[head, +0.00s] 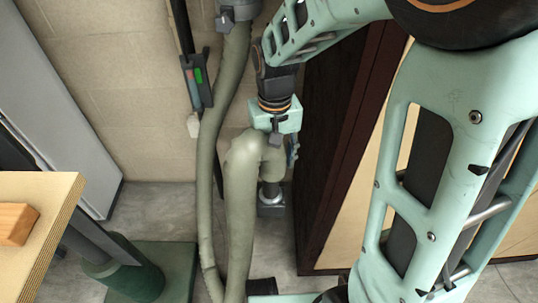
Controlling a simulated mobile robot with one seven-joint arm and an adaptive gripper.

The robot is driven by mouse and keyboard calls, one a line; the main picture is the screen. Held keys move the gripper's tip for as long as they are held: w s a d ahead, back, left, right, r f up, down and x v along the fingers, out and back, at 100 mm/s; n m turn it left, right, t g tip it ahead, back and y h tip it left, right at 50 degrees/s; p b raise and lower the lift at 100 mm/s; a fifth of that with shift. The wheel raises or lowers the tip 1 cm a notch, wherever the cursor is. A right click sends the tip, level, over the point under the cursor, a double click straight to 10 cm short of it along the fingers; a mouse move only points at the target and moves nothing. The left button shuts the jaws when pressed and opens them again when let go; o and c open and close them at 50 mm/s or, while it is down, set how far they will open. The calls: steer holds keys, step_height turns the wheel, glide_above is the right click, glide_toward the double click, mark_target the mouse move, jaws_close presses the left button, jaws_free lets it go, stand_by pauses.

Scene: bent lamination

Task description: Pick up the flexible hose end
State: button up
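A thick olive-grey flexible hose (240,215) rises from the bottom of the head view and bends over to the right near its top. The bent end (268,153) lies just under my gripper (283,146). My gripper points down, with a dark finger in front of the hose end and another finger at its right side. The fingers seem to be around or beside the hose end. I cannot tell whether they touch it or are closed on it. The hose's opening is not clearly visible.
A second hose run (215,140) hangs from a grey fitting (237,10) at the top. A dark pole holds a small device (197,80). A dark brown cabinet (345,130) is close on the right, a wooden table (45,240) at lower left.

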mark_target(273, 170)
step_height(273, 170, down, 4)
steer(key=shift+s+r+b, duration=0.15)
steer(key=shift+r+b, duration=0.1)
steer(key=shift+b, duration=0.2)
steer(key=f+b, duration=0.1)
steer(key=f, duration=0.2)
steer(key=f+b, duration=0.1)
steer(key=f, duration=0.1)
steer(key=shift+s+a+f+b, duration=0.15)
steer(key=shift+s+a+b, duration=0.15)
steer(key=shift+s, duration=0.05)
steer(key=shift+c, duration=0.5)
steer(key=c, duration=1.1)
